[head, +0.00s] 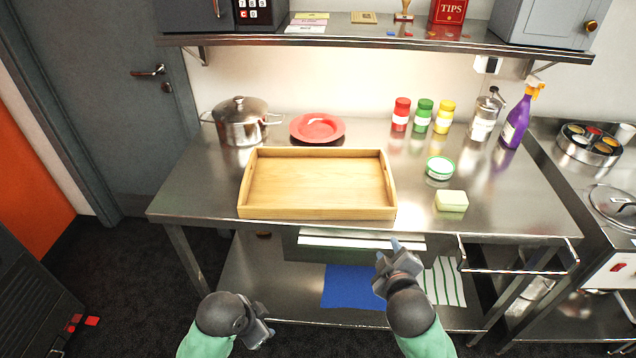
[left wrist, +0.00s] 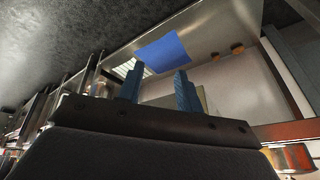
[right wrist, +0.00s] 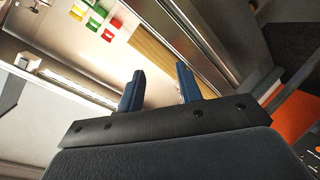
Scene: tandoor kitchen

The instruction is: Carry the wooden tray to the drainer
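The wooden tray (head: 318,180), rectangular with raised walls, lies empty and flat near the front left of the steel table. Its side also shows in the right wrist view (right wrist: 152,52). My right gripper (head: 388,252) is open and empty, in front of the table's front edge and below the tray's right side. My left gripper (head: 266,318) is lower and further left, away from the tray; its blue fingers stand apart with nothing between them in the left wrist view (left wrist: 157,88). I cannot make out a drainer in any view.
On the table (head: 190,200) stand a pot (head: 241,125), a red plate (head: 317,127), spice jars (head: 423,115), a spray bottle (head: 515,122), a green-rimmed tub (head: 439,168) and a sponge (head: 451,201). A rail (head: 515,268) juts from the front right. A shelf (head: 370,38) hangs above.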

